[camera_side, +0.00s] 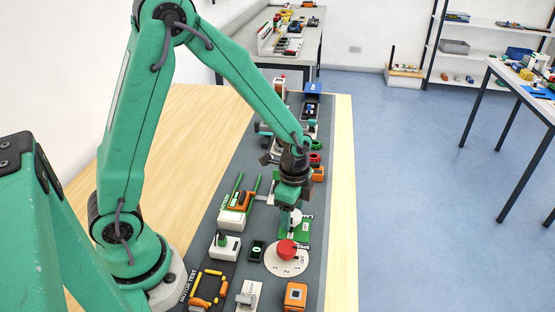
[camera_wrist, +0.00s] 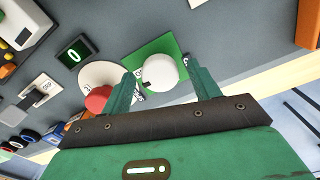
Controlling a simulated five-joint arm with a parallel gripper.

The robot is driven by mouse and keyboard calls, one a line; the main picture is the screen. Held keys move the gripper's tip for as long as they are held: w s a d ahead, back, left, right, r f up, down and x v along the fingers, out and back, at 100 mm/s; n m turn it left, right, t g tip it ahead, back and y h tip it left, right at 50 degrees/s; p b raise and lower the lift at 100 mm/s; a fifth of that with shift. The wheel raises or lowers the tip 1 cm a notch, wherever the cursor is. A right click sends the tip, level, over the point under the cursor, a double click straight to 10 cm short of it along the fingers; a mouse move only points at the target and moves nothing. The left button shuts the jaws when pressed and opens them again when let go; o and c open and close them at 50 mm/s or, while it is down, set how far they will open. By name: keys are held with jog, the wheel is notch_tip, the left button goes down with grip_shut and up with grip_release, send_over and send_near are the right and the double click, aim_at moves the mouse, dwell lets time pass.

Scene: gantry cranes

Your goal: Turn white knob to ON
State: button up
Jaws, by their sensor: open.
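The white knob (camera_wrist: 161,72) is round and sits on a green plate (camera_wrist: 148,49) in the wrist view. A small dark mark shows on the knob's left side. My gripper (camera_wrist: 159,72) is open, with one green finger on each side of the knob in this view. Whether the fingers touch it cannot be told. In the side view my gripper (camera_side: 292,205) points down over the green plate (camera_side: 300,234), and the white knob (camera_side: 295,216) is partly hidden by it. The ON marking cannot be read.
A red knob (camera_side: 287,249) on a round white numbered dial (camera_side: 272,262) stands close by, towards the front. A small dark display (camera_side: 257,251) reads 0. A white switch box (camera_side: 226,246) and an orange block (camera_side: 295,295) are near. Several devices line the grey mat behind.

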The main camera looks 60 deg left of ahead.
jog(key=shift+r, duration=0.1)
jog(key=shift+r, duration=3.75)
jog(key=shift+r, duration=0.15)
jog(key=s+a+r+n+t, duration=0.4)
jog(key=s+r+n+t, duration=0.1)
jog(key=s+r+n, duration=0.7)
jog(key=shift+s+r+t, duration=0.3)
jog(key=shift+s+r, duration=0.5)
jog(key=shift+r, duration=0.2)
jog(key=shift+a, duration=0.1)
